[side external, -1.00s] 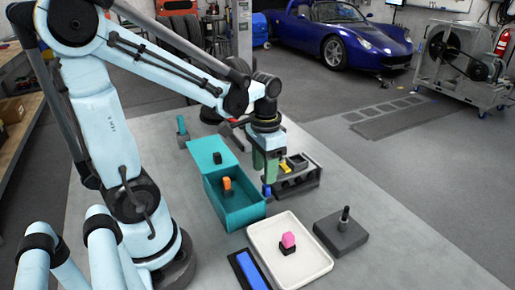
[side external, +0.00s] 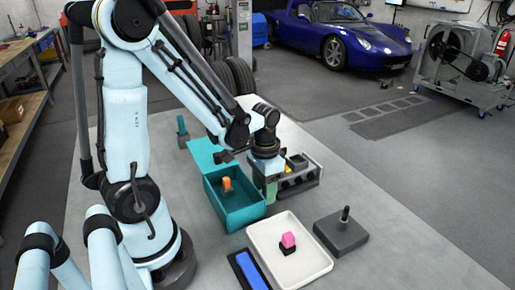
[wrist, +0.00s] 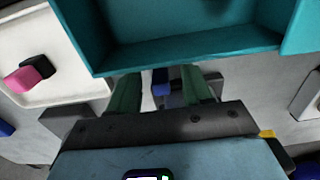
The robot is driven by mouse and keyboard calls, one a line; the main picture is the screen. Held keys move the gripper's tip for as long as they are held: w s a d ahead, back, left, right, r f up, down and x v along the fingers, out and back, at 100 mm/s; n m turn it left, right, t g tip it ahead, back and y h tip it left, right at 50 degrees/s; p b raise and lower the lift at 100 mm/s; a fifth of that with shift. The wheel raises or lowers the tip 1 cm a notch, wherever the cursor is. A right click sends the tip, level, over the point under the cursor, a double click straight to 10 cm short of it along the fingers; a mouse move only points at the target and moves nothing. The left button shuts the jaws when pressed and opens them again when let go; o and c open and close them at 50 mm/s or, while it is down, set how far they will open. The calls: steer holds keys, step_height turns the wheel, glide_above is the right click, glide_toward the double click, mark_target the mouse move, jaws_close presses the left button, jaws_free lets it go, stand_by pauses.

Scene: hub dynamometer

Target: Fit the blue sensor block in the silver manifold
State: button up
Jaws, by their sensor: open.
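My gripper (side external: 269,192) is low beside the manifold's near left end, close to the teal box's right wall. Its green fingers are apart in the wrist view (wrist: 168,84). A small blue piece, apparently the sensor block (wrist: 160,82), shows between the fingers with grey and dark parts beside it. I cannot tell whether it touches a finger or how it is seated. In the side view it is hidden by the gripper. The grey manifold (side external: 300,183) has round ports along its side. A yellow part (side external: 297,160) is at its top; its left end is hidden.
An open teal box (side external: 238,217) holds an orange part (side external: 227,184). A white tray (side external: 316,275) holds a pink-and-black part (side external: 288,241). A dark block with a peg (side external: 341,235) and a blue bar in a black holder (side external: 251,271) lie nearby. The right tabletop is clear.

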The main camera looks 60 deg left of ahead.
steer(key=shift+c, duration=0.5)
jaws_close()
steer(key=shift+r, duration=0.15)
